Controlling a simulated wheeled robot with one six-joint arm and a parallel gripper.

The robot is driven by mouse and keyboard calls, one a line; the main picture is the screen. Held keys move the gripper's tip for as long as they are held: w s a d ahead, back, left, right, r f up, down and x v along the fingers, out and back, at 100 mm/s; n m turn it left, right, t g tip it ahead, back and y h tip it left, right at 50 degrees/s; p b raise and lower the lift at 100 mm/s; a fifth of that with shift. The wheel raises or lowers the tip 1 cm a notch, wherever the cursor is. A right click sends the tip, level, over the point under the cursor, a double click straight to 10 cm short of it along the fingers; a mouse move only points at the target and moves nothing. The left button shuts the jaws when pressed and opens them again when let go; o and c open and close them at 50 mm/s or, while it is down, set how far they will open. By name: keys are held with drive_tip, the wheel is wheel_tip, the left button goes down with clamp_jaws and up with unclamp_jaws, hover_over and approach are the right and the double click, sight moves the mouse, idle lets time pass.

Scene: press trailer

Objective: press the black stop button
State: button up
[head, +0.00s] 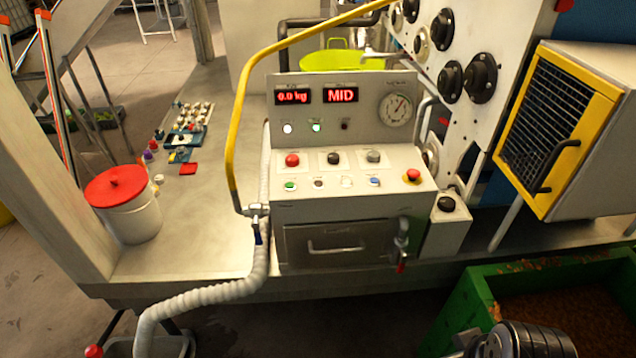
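A black button (334,158) sits in the upper row of the sloped control panel (300,211), between a red button (292,160) and a grey button (373,156). It is in plain view and nothing touches it. A second black round knob (446,204) tops a small box right of the panel. The displays above read 0.0 kg and MID; a white lamp and a green lamp (316,127) are lit. A dark metal part, seemingly of my arm, shows at the bottom right, well below the panel. My gripper's fingers are not visible.
A red mushroom button (411,176) on yellow is at the panel's right. A yellow pipe (234,130) and a pale ribbed hose (205,296) run along its left side. A green bin (480,295) stands at the lower right. A red-lidded bucket (130,215) is left.

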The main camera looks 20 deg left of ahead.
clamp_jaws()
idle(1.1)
